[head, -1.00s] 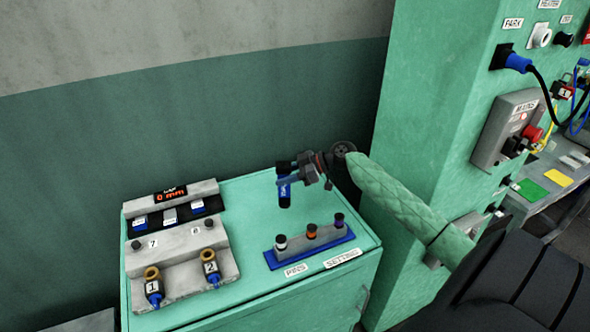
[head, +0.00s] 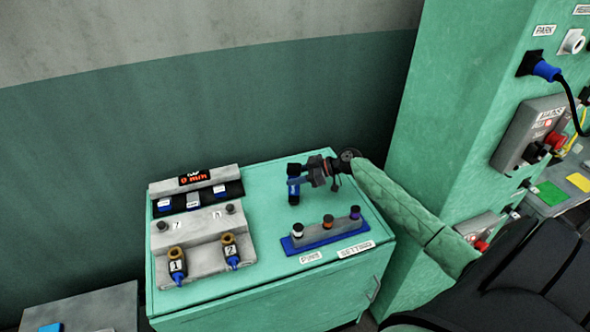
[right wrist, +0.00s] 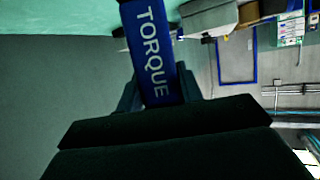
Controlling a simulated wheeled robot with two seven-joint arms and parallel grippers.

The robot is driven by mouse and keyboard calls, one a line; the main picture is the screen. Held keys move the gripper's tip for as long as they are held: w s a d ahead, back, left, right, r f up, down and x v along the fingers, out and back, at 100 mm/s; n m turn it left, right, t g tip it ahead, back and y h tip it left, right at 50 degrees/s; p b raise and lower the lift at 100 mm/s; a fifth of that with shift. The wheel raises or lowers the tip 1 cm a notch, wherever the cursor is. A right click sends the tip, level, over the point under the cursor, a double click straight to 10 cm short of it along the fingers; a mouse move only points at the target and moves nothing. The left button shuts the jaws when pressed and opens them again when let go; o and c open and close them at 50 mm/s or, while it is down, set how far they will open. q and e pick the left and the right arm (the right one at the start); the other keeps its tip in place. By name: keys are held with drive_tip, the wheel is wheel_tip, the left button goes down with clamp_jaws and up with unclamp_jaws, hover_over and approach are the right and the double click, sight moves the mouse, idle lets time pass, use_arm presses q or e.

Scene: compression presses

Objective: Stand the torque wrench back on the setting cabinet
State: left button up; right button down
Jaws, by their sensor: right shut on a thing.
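The torque wrench (head: 293,187) is blue with a dark head. It is upright over the back right part of the green setting cabinet's top (head: 268,185), behind the pin rack. I cannot tell whether its foot touches the top. My right gripper (head: 308,172) is shut on it, coming in from the right. In the right wrist view the blue body with the word TORQUE (right wrist: 153,50) sits between the dark fingers. My left gripper is out of view.
A blue-based rack (head: 325,236) with three pins stands at the cabinet's front right. A grey setting unit (head: 205,222) with a red display and two numbered tools (head: 177,265) fills the left. The green press column (head: 450,120) rises to the right.

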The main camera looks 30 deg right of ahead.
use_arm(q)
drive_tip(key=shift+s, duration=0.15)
use_arm(e)
drive_tip(key=shift+f, duration=0.1)
drive_tip(key=c, duration=0.9)
unclamp_jaws()
drive_tip(key=shift+f, duration=0.1)
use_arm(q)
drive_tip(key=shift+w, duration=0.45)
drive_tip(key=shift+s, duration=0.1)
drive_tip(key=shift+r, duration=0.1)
